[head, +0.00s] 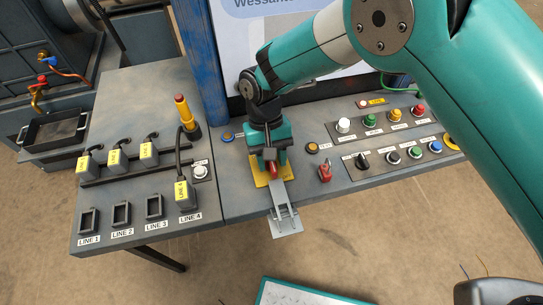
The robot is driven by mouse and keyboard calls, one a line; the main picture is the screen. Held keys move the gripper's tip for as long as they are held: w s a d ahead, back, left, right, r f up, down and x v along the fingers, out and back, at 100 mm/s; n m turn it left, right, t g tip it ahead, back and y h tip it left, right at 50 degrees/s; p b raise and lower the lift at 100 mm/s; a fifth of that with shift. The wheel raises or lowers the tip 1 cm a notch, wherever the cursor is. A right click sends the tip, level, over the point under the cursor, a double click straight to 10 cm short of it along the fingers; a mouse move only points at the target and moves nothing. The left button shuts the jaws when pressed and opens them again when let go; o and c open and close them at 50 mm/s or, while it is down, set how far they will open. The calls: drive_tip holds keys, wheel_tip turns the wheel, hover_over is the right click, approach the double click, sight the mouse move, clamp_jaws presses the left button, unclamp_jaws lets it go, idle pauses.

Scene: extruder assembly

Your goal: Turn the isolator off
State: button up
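The isolator has a yellow plate (261,176) on the panel, left of its middle, with a small red handle (273,170) showing. My gripper (271,155) is right over it, pointing down, with its dark fingers at the red handle. It hides the upper part of the plate. I cannot tell whether the fingers are open or shut on the handle, or which position the handle is in. A grey metal bracket (284,211) extends from the plate's front over the table edge.
A red part (325,172) stands just right of the isolator. Beyond it are several buttons and a black selector (362,160). At left, several yellow-labelled plugs (149,154) and empty line sockets (122,214) stand near a red-orange beacon (184,112). A blue post (200,60) rises behind.

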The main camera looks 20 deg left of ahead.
drive_tip(key=v, duration=1.2)
drive_tip(key=shift+r, duration=0.1)
drive_tip(key=d+r+t+y+p, duration=0.1)
drive_tip(key=d+r+y+p, duration=0.3)
drive_tip(key=d+r, duration=1.2)
drive_tip(key=s+d+r+t+y+p, duration=0.1)
drive_tip(key=s+d+r, duration=0.3)
drive_tip(key=s, duration=0.3)
drive_tip(key=s+d+r+t+y+p, duration=0.1)
drive_tip(key=s+d+r+t, duration=0.1)
drive_tip(key=s+d+r, duration=0.2)
drive_tip(key=s+d, duration=0.3)
drive_tip(key=shift+s+r+n+y+p, duration=0.3)
drive_tip(key=shift+n+p, duration=0.05)
drive_tip(key=shift+n, duration=0.05)
